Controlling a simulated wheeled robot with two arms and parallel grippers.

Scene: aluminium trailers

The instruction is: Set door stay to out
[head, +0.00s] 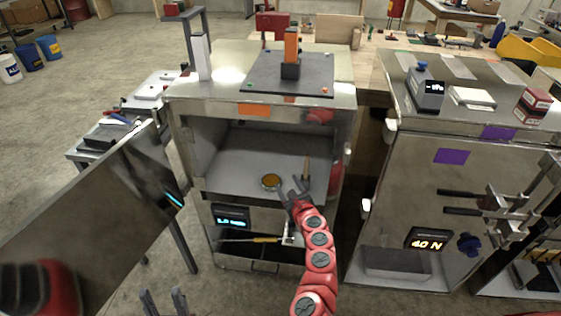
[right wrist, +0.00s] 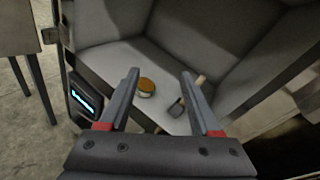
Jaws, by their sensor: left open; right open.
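The left metal cabinet (head: 180,150) has its door (head: 85,225) swung open to the left. No part is clearly labelled as the door stay. A dark plate (head: 262,82) on the cabinet top carries an upright orange-topped post (head: 291,48), with a green mark at its left and an orange one at its right. A thin rod with a yellow section (head: 265,240) lies across the opening below the compartment. My right gripper (head: 293,184) is open and empty at the compartment's front. My left gripper (head: 164,298) is open at the bottom edge.
Inside the compartment are an orange-lidded tin (right wrist: 146,87) and a wooden-handled tool (right wrist: 178,106). A lit display (head: 231,217) is below the compartment. A second cabinet (head: 400,185) with clamps stands at the right. A small side table (head: 90,155) stands behind the open door.

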